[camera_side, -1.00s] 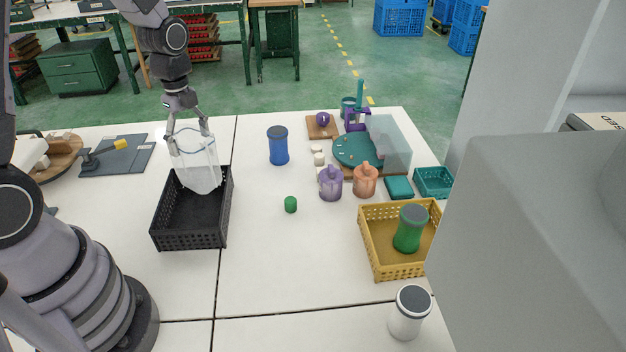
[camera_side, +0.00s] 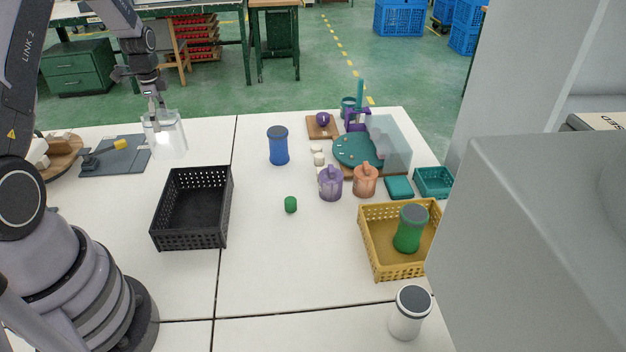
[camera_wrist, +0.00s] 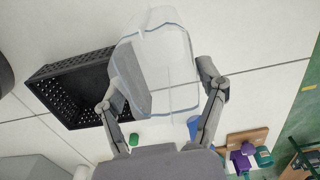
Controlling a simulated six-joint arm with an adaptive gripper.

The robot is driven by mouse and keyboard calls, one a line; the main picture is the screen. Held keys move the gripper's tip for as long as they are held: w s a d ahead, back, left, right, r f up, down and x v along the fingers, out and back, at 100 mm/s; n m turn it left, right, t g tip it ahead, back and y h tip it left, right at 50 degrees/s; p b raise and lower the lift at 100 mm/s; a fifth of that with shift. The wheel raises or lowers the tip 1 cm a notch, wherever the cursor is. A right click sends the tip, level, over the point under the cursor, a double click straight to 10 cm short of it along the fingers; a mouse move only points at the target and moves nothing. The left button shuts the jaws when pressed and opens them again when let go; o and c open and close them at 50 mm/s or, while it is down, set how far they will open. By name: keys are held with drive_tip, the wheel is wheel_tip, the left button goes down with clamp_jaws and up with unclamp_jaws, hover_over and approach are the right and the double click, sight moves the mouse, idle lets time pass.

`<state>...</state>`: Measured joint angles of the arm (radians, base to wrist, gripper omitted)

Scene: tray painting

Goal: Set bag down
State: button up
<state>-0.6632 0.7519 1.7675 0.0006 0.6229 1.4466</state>
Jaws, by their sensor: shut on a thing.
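The bag (camera_side: 172,143) is clear, with a pale body and a blue line near its rim. It hangs upright from my gripper (camera_side: 161,112) over the back-left of the white table, behind the black basket. I cannot tell whether its base touches the table. In the wrist view the bag (camera_wrist: 158,72) lies between the two fingers of my gripper (camera_wrist: 160,92), which is shut on it. The bag's far side and base are partly hidden.
The empty black basket (camera_side: 163,222) stands in front of the bag. A grey board (camera_side: 125,160) lies to the left. A blue canister (camera_side: 278,147) and green cap (camera_side: 290,205) stand to the right. A yellow basket (camera_side: 375,253) holds a green canister (camera_side: 409,230).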

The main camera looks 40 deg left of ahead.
drive_tip(key=f, duration=0.1)
drive_tip(key=w+a+f, duration=0.1)
drive_tip(key=w+f, duration=0.1)
drive_tip(key=shift+w+a+f, duration=0.2)
drive_tip(key=shift+a+f, duration=0.1)
drive_tip(key=shift+a, duration=0.1)
drive_tip(key=shift+w+a+f, duration=0.1)
drive_tip(key=shift+f, duration=1.55)
drive_tip(key=shift+f, duration=0.1)
drive_tip(key=o, duration=0.9)
drive_tip(key=shift+f, duration=0.1)
drive_tip(key=shift+o, duration=0.2)
